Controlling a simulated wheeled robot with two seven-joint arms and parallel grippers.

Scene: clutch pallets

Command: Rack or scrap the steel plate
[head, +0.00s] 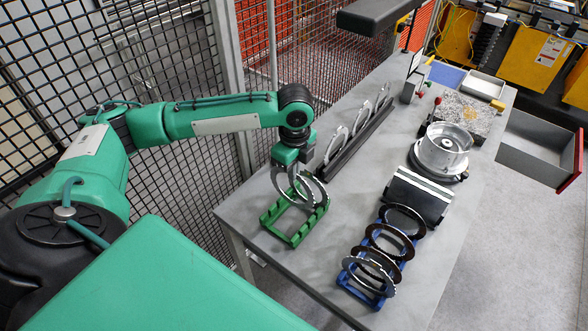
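My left gripper (295,178) points down over the green rack (294,240) at the near left of the table. Silvery steel ring plates (318,203) stand on edge in or just above this rack, right at the fingertips. The fingers overlap the plates, so I cannot tell whether they are closed on one. A long dark rack (347,153) behind holds several steel ring plates (361,117) upright. A blue rack (351,290) at the front right holds several ring plates (390,241), some dark-faced and some with steel rims. My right gripper is out of view.
A round metal housing (441,150) stands right of centre, with a slanted silver-and-black block (417,194) before it. A grey drawer (532,148) with a red front juts out at the right. A dark overhead beam (374,14) hangs above the back. Bare table lies between the green and blue racks.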

